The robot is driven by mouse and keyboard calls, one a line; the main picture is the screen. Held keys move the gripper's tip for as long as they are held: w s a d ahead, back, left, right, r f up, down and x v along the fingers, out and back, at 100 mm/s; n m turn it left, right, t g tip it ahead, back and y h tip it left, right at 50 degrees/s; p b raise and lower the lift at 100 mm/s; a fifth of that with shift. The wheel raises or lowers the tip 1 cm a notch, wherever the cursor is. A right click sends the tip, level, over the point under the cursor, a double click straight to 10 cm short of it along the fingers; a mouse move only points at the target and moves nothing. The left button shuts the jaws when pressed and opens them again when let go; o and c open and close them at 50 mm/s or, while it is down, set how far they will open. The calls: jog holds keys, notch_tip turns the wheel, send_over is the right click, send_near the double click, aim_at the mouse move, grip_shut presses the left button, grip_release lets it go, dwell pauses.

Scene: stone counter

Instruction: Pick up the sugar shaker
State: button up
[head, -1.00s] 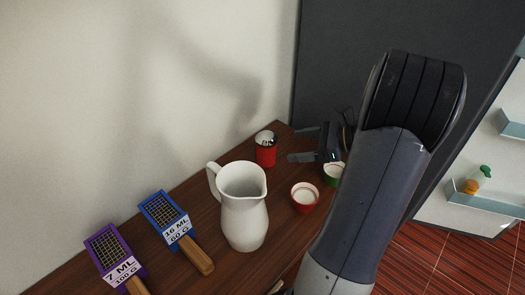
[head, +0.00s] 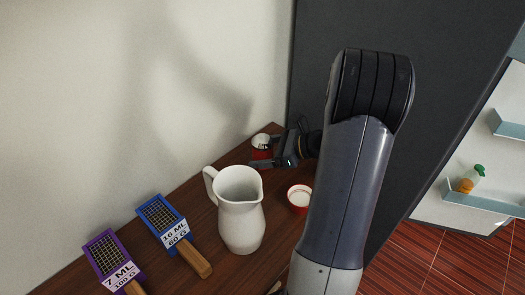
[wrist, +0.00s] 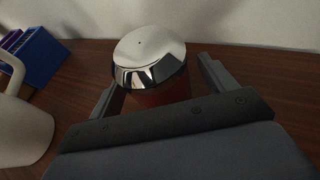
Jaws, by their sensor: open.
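The sugar shaker (head: 261,142) is a red container with a shiny metal top, standing at the far end of the brown wooden counter near the wall. In the wrist view the shaker (wrist: 150,62) shows its domed chrome lid, with part of the red body below. My gripper (head: 262,153) is at the shaker, reaching in from the right. In the wrist view my gripper (wrist: 158,85) is open, with one finger on each side of the shaker. Its palm hides the lower body, and I cannot tell whether the fingers touch it.
A white pitcher (head: 240,215) stands left of my arm, and its handle (wrist: 12,75) shows in the wrist view. A red bowl (head: 299,197) sits nearby. The wall is close behind the shaker.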

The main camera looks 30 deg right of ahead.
jog(key=shift+c, duration=0.5)
jog(key=c, duration=1.1)
jog(key=shift+r, duration=0.1)
